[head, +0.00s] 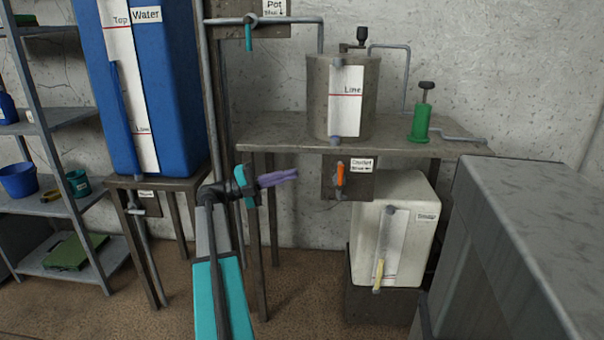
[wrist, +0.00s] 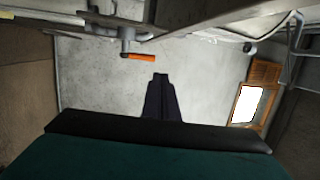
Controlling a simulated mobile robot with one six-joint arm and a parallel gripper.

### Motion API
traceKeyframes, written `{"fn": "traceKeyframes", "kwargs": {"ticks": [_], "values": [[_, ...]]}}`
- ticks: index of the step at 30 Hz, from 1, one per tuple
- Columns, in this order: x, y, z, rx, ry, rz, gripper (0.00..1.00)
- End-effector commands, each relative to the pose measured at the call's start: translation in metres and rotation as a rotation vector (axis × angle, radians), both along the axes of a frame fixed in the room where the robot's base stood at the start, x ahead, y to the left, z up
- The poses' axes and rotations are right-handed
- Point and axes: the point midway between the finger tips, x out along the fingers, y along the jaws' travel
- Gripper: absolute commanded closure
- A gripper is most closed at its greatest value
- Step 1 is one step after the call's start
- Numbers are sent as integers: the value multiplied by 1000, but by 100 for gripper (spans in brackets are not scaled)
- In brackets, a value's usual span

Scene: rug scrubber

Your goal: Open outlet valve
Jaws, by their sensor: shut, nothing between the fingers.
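The outlet valve's orange handle (head: 340,174) hangs upright on a dark plate under the edge of the metal table, beside a small label that seems to read "Outlet". It also shows in the wrist view as an orange bar (wrist: 140,56) lying across the picture on a grey valve body (wrist: 126,40). My gripper (head: 296,175) is shut and empty, with its purple fingers pointing right toward the handle but apart from it in the head view. In the wrist view the dark shut fingers (wrist: 161,76) end below and to the right of the handle, with a gap between.
A grey pot (head: 356,110) and a green pump (head: 421,122) stand on the metal table (head: 270,128). A white tank (head: 420,235) sits below the outlet. A blue water tank (head: 180,90) stands at left. A grey box-like surface (head: 540,200) fills the right side.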

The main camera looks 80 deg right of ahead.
Motion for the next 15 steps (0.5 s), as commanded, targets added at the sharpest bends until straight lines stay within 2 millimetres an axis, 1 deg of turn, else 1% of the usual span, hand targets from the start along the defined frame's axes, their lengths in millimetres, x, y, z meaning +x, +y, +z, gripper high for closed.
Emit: {"fn": "traceKeyframes", "kwargs": {"ticks": [1, 3, 6, 15], "values": [[6, 1, 1, 0, 0, 1, 100], [12, 3, 0, 0, 0, 0, 100], [17, 5, 0, 1, 0, 0, 100], [18, 6, -1, 1, 0, 0, 100]]}}
